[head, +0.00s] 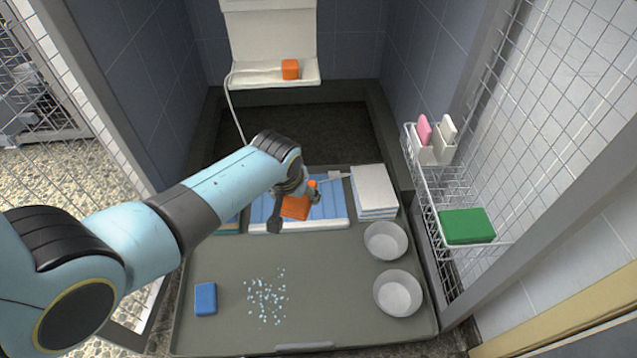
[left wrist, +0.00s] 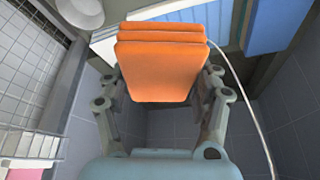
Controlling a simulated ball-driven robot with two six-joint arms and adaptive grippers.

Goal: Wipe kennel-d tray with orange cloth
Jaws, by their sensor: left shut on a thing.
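My left gripper (head: 296,200) is shut on the folded orange cloth (head: 297,208). The left wrist view shows the cloth (left wrist: 160,65) between the two fingers of the gripper (left wrist: 160,98). In the head view, the cloth appears over the blue and white ribbed mat (head: 330,212); I cannot tell whether it touches it. The large grey-green tray (head: 320,265) fills the floor in front. Pale blue specks (head: 265,298) are scattered on its left front part. No label naming the tray can be read. My right gripper is not in view.
A blue block (head: 205,299) lies left of the specks. Two bowls (head: 385,241) (head: 398,293) and a white stack (head: 374,190) stand on the right. A wire rack (head: 430,190) with a green block (head: 466,226) hangs on the right wall. The tray's middle is clear.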

